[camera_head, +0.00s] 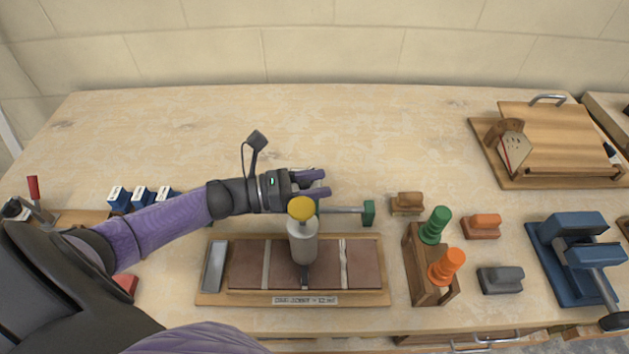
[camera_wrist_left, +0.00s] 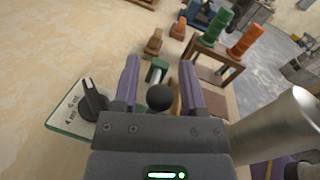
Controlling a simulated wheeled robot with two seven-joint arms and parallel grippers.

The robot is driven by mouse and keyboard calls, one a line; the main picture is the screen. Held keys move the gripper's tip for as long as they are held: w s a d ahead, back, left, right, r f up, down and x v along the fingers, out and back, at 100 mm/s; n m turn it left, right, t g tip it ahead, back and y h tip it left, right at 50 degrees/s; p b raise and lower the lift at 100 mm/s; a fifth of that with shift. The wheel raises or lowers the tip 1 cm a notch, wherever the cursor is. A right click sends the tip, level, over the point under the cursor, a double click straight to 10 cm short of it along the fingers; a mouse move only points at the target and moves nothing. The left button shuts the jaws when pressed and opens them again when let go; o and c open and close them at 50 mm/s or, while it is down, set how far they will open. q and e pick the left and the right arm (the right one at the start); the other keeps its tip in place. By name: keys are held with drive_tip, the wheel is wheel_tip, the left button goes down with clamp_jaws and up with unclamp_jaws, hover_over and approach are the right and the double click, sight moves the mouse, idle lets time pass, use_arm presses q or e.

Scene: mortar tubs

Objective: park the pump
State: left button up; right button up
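A grey cylinder with a yellow cap and a dark narrow lower end (camera_head: 303,245), which looks like the pump, stands over the middle of a board of brown tiles (camera_head: 211,298). I cannot tell whether it touches the tiles. In the left wrist view a silver cylinder (camera_wrist_left: 275,135), apparently its body, is at the right, outside the fingers. My left gripper (camera_head: 319,183) is just behind the yellow cap, its fingers apart. In the left wrist view a black ball (camera_wrist_left: 160,97) shows between the open fingers (camera_wrist_left: 160,68); contact is not visible. My right gripper is out of view.
A metal bar with green ends (camera_head: 368,213) lies behind the board. A wooden rack (camera_head: 421,270) with green and orange handles stands right of it, near several small floats and a blue clamp-like tool (camera_head: 575,250). A dial card (camera_wrist_left: 72,112) is near the left finger. The table's back is clear.

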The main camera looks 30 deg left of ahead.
use_arm(q)
clamp_jaws()
idle(1.2)
